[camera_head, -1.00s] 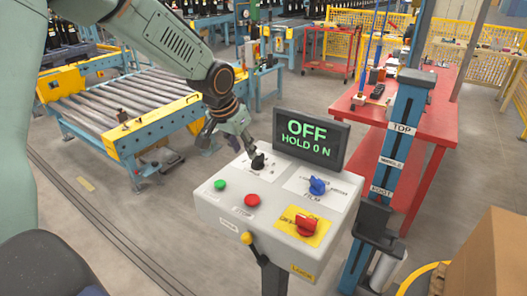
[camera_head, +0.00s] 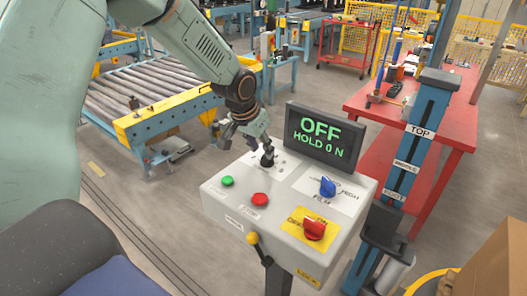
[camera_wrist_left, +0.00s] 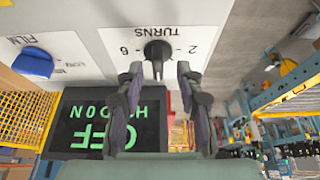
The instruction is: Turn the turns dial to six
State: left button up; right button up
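The turns dial (camera_head: 267,157) is a black knob at the back left of the grey control box's top. In the left wrist view the dial (camera_wrist_left: 158,51) sits on a white label reading TURNS, upside down, with a 2 and a 6 beside the knob. My left gripper (camera_head: 263,143) is just above and behind it. In the left wrist view its two dark fingers (camera_wrist_left: 159,72) are apart, one on each side of the knob's lower end, with gaps visible. I cannot tell how deep they reach around it. My right gripper is not in view.
The box (camera_head: 245,217) also carries a green button (camera_head: 227,181), a red button (camera_head: 260,200), a blue film knob (camera_head: 328,187) and a red switch (camera_head: 314,229). A display (camera_head: 323,137) reading OFF, HOLD 0 N stands close to the dial. A blue post (camera_head: 416,130) is at right.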

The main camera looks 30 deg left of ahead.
aim_at(265, 162)
pick_arm(q)
jog(key=w+f, duration=0.3)
jog(key=shift+d+f, duration=0.2)
jog(key=shift+d, duration=0.15)
jog(key=shift+s+a+r, duration=0.15)
jog(key=shift+s+r, duration=0.1)
jog(key=shift+s, duration=0.2)
jog(key=shift+s+a+r, duration=0.1)
jog(key=shift+s+r, duration=0.1)
jog(key=shift+s, duration=0.2)
jog(key=shift+c, duration=1)
jog(key=shift+w+d+f, duration=0.25)
jog(key=shift+w+f, duration=0.15)
jog(key=shift+w, duration=0.3)
jog(key=c, duration=0.5)
jog(key=shift+a, duration=0.1)
grip_shut()
jog(key=shift+s+r, duration=0.15)
jog(key=shift+s, duration=0.1)
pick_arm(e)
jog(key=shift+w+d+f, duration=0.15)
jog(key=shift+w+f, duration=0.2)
